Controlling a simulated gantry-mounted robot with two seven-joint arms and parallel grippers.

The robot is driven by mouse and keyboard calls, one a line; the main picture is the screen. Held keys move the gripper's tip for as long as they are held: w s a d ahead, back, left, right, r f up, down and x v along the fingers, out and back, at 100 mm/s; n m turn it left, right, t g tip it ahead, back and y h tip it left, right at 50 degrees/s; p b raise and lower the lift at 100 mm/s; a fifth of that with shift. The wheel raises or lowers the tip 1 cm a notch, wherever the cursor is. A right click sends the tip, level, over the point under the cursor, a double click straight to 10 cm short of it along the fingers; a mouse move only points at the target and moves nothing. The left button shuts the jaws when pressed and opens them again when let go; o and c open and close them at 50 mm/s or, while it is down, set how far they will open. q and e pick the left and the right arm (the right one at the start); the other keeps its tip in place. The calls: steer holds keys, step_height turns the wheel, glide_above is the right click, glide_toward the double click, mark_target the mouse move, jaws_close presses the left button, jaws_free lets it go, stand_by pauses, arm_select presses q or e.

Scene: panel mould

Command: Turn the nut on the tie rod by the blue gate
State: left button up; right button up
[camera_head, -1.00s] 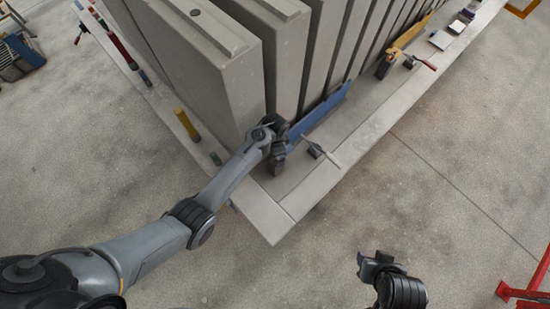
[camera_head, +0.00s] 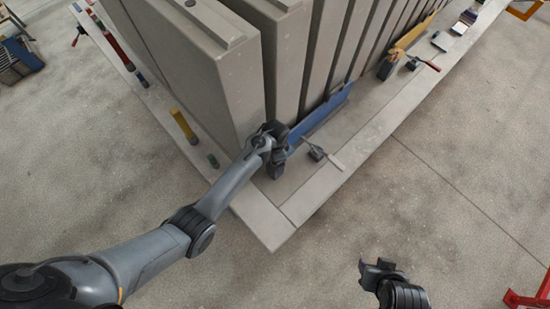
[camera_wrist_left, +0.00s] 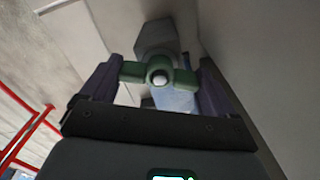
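The blue gate (camera_head: 318,118) stands along the foot of the grey panels, beside my left gripper (camera_head: 276,160). In the left wrist view, the green winged nut (camera_wrist_left: 160,75) sits between the two dark purple fingers of my left gripper (camera_wrist_left: 160,72). The wing ends lie very close to the fingers on both sides; I cannot tell whether they press on it. A light rod end shows at the nut's middle, with a grey plate (camera_wrist_left: 157,40) behind. In the head view the nut is hidden by the gripper. My right gripper (camera_head: 373,268) is open and empty over the floor.
Tall grey panels (camera_head: 210,60) rise close to my left gripper. A small clamp with a light handle (camera_head: 322,153) lies on the ledge to its right. A yellow cylinder (camera_head: 184,126) is on the left ledge. Red rails (camera_head: 528,298) stand at lower right. The floor around my right gripper is clear.

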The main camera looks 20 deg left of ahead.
arm_select(q)
steer(key=c, duration=0.4)
steer(key=shift+c, duration=0.5)
steer(key=shift+a+r+m+p, duration=0.15)
steer(key=shift+m+p, duration=0.6)
steer(key=shift+m, duration=0.85)
